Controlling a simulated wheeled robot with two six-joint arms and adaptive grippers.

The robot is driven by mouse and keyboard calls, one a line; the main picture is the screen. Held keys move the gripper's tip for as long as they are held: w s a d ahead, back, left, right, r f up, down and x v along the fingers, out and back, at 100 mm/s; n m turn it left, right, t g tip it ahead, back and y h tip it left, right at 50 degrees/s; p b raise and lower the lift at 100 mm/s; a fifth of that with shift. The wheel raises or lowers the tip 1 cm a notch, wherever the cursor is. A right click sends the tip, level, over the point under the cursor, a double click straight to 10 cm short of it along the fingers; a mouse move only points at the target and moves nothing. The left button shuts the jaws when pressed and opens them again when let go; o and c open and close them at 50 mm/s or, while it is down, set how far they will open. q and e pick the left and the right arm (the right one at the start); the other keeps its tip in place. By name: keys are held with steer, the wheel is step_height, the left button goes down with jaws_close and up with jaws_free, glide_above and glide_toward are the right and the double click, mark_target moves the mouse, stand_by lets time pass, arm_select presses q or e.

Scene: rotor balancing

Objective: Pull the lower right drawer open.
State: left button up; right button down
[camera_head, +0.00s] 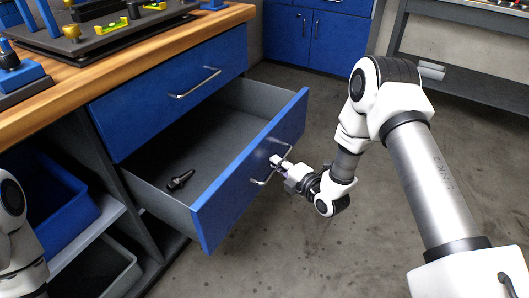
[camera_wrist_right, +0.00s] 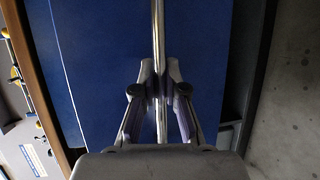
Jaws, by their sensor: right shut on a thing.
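The lower right drawer (camera_head: 251,170) has a blue front and a grey inside, and it stands far out from the bench. A small dark tool (camera_head: 180,180) lies on its floor. My right gripper (camera_head: 279,163) is at the drawer's front, shut on its metal bar handle (camera_head: 264,181). In the right wrist view the handle (camera_wrist_right: 159,40) runs up between the two fingertips (camera_wrist_right: 160,82), with the blue front behind it. My left gripper is not in view; only part of my left arm shows at the left edge.
Above is a shut blue drawer (camera_head: 175,98) under the wooden bench top (camera_head: 130,52), which bears a dark plate with yellow levels. Blue and grey bins (camera_head: 58,205) sit on shelves at the left. Blue cabinets (camera_head: 310,35) stand at the back. The concrete floor right of the drawer is clear.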

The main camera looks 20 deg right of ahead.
steer(key=shift+s+d, duration=0.55)
steer(key=shift+s, duration=0.25)
steer(key=c, duration=1.2)
jaws_free()
steer(key=v, duration=1.2)
steer(key=shift+f, duration=0.1)
